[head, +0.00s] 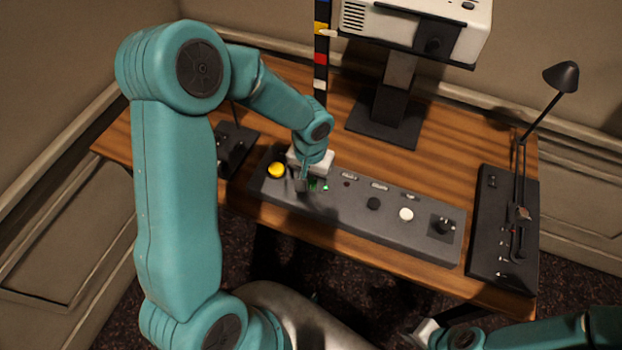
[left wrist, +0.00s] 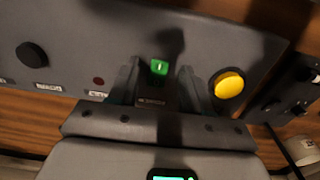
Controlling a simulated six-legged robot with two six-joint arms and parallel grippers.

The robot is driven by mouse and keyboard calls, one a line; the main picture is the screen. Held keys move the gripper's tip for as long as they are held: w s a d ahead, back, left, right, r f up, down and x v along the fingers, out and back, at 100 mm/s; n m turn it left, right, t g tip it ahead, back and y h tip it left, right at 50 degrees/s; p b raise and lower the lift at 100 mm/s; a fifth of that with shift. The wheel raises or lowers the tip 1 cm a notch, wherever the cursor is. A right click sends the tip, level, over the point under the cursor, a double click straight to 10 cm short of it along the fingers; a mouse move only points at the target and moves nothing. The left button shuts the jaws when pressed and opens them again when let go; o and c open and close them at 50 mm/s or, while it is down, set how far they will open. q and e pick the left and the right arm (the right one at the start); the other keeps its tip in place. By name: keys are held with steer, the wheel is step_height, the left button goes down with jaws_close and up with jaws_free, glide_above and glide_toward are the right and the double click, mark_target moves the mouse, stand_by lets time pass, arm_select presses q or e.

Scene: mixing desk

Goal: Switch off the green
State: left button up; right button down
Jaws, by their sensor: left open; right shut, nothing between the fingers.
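The green switch (left wrist: 159,67) is a small bright green square with a light mark, set in the grey control panel (head: 340,222). In the left wrist view it shows between and just beyond the fingertips of my open left gripper (left wrist: 158,84). Whether the fingers touch it I cannot tell. In the head view my left gripper (head: 306,180) is low over the left part of the panel and partly hides the green switch (head: 313,185). My right gripper (head: 425,330) is shut and empty at the bottom edge, away from the panel.
A yellow button (head: 277,170) sits close beside the left gripper. A black knob (head: 373,204), a white button (head: 406,214) and a joystick-like control (head: 442,226) lie further right.

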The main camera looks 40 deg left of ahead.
arm_select(q)
steer(key=shift+f, duration=0.55)
steer(key=shift+c, duration=0.3)
jaws_close()
steer(key=p, duration=0.1)
steer(key=r+g+p, duration=0.1)
steer(key=p, duration=0.1)
steer(key=shift+w+g, duration=0.25)
steer(key=shift+g, duration=0.05)
steer(key=shift+w+a+f+g+h+p, duration=0.1)
steer(key=shift+w+f+g+h+p, duration=0.15)
steer(key=shift+g+p, duration=0.4)
